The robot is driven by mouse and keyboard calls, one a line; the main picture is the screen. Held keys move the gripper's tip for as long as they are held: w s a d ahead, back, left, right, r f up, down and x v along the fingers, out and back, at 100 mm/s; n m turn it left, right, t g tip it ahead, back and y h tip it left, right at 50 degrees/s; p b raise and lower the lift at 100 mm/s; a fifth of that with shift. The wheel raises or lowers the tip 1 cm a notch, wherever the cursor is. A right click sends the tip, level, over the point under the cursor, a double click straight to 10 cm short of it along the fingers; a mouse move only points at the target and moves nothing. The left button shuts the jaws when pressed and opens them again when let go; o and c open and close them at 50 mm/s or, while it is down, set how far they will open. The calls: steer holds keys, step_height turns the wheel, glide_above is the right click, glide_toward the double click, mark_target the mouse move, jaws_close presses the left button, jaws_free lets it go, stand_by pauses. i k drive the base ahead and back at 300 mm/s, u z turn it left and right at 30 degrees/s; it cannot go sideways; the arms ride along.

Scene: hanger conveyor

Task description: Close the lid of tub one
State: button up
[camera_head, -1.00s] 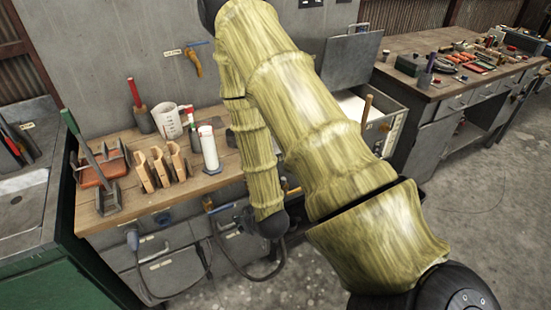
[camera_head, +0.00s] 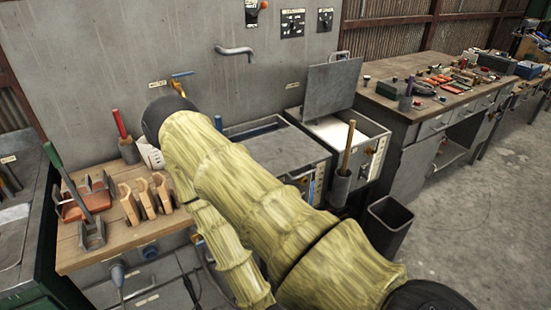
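Two grey tubs stand side by side against the wall. The right tub (camera_head: 374,143) is open, with a pale interior, and its flat grey lid (camera_head: 332,86) stands raised at the back with a handle on top. The left tub (camera_head: 322,157) has a flat grey top surface; I cannot tell whether that is a lid or its contents. Part of it is hidden behind my arm. The tub labels are too small to read, so I cannot tell which is tub one. My gripper is not in view; only my yellow-green arm links cross the lower middle.
A holder with a wooden-handled tool (camera_head: 348,150) stands before the right tub, beside a dark bin (camera_head: 388,222). A wooden bench (camera_head: 75,245) with racks is at left. A tap (camera_head: 180,88) juts from the wall. Open floor (camera_head: 470,235) lies at right.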

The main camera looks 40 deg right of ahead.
mark_target(332, 87)
steer(key=z, duration=3.35)
steer(key=i, duration=1.35)
steer(key=u, duration=2.75)
